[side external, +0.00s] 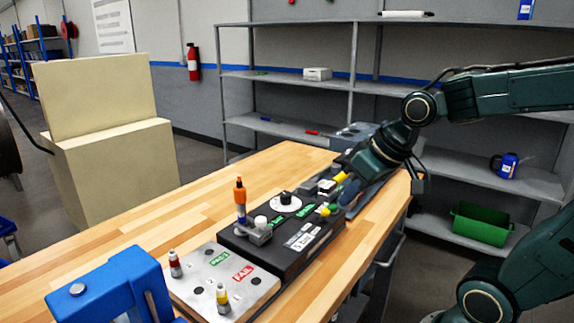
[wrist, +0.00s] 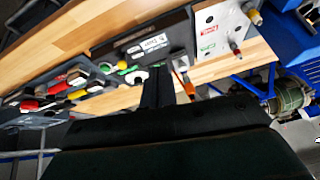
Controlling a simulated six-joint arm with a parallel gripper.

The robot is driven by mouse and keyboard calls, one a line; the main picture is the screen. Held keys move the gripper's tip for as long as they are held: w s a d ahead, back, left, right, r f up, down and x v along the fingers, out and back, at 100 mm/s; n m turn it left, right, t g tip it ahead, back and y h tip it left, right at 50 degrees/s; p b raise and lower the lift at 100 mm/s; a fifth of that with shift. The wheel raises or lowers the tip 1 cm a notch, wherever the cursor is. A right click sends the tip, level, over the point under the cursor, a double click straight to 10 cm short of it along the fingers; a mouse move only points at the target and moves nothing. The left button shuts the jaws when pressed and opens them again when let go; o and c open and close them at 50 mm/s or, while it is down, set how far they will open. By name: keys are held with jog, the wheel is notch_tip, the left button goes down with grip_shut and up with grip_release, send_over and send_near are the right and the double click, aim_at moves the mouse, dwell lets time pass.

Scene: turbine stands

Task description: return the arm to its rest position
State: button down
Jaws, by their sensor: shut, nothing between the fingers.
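My gripper (wrist: 166,72) shows as dark fingers at the middle of the wrist view, shut and empty. In the side external view my dark green wrist reaches down over the far right end of the workbench, and I cannot make out the fingertips there. Below and left of it is a black fixture box (side external: 285,245) with a dial, labels and an orange-topped upright piece (side external: 240,200). The box also shows beyond my fingers in the wrist view (wrist: 125,50).
A silver pass/fail plate (side external: 225,275) with two small pegs adjoins the box. A blue stand (side external: 110,290) is at the front left. A tool tray (wrist: 45,113) with coloured handles lies at the wrist view's left. Shelves (side external: 290,85) stand behind. The bench's left stretch is clear.

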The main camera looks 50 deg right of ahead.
jog(key=s+a+n, duration=0.1)
jog(key=s+a, duration=0.2)
jog(key=s, duration=0.5)
jog(key=shift+s+r+n, duration=0.3)
jog(key=shift+r, duration=0.15)
